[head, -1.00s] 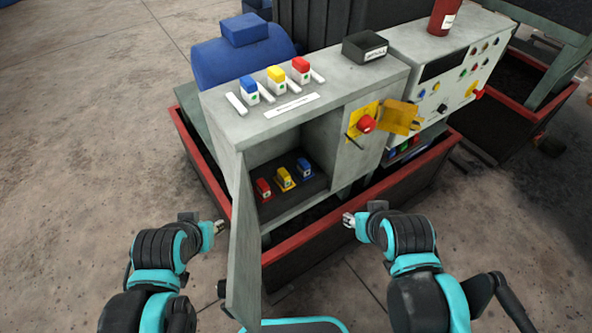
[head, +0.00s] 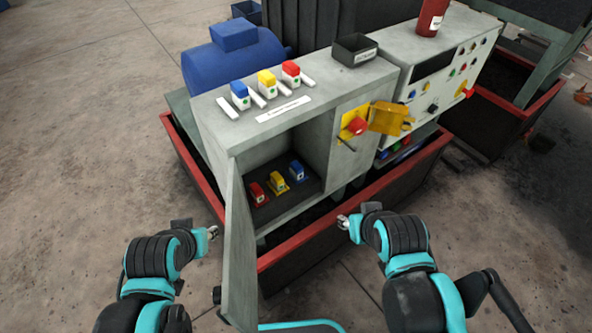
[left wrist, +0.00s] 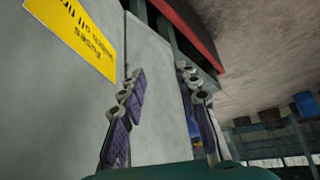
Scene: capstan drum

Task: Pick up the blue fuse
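A blue fuse (head: 297,168) stands inside the open grey cabinet (head: 212,110), at the right end of a row with a yellow fuse (head: 276,182) and a red fuse (head: 257,193). Another blue fuse-like block (head: 239,91) with a white base stands on the cabinet top. My left gripper (head: 211,232) is outside, left of the cabinet's open door. Its fingers are apart with nothing between them in the left wrist view (left wrist: 162,78). My right gripper (head: 343,222) is in front of the cabinet, apart from the fuses. It is too small to tell whether its fingers are open.
The open grey door (head: 238,255) stands between my left gripper and the cabinet opening. A red-rimmed base (head: 285,253) surrounds the cabinet. Yellow and white blocks (head: 267,83), red and white blocks (head: 291,72) and a black box (head: 354,48) stand on top.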

